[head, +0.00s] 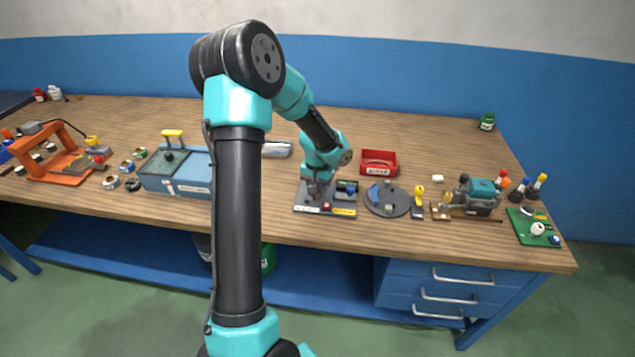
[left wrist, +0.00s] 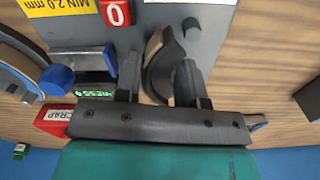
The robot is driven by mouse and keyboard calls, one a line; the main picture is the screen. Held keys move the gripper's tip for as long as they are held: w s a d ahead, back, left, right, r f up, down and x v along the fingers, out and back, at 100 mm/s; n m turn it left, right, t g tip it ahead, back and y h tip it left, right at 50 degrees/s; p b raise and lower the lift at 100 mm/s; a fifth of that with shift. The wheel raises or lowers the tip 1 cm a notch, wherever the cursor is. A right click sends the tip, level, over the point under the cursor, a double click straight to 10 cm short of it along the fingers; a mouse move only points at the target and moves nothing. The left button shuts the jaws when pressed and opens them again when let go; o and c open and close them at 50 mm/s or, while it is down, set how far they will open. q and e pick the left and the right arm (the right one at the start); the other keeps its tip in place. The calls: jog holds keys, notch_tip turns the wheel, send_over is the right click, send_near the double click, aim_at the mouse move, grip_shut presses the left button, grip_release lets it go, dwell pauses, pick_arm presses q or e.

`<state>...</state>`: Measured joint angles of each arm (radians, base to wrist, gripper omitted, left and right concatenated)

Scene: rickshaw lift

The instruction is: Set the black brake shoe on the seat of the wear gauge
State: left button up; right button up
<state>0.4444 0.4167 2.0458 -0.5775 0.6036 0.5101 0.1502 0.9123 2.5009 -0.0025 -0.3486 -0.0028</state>
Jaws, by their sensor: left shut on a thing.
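The wear gauge (head: 350,204) stands on the bench near its front edge, below my left arm. In the left wrist view its grey plate (left wrist: 215,45) carries a yellow "MIN 2.0 mm" label, a red "0" button (left wrist: 115,12) and a blue knob (left wrist: 57,76). My left gripper (head: 317,191) is low over the gauge's left end. In the left wrist view the gripper (left wrist: 157,68) is shut on the curved black brake shoe (left wrist: 164,70), which has a tan lining. The seat is mostly hidden; I cannot tell whether the shoe touches it. My right gripper is out of view.
A red scrap bin (head: 379,162) stands behind the gauge to the right. A grey round plate (head: 382,208) sits right of the gauge. A blue-grey box (head: 195,184) is to the left. Bare bench lies behind the gauge.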

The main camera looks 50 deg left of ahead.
pick_arm(q)
jog(key=shift+f, duration=0.5)
jog(key=shift+f, duration=0.4)
dwell(1.9)
jog(key=o, duration=1.5)
jog(key=shift+r, duration=3.5)
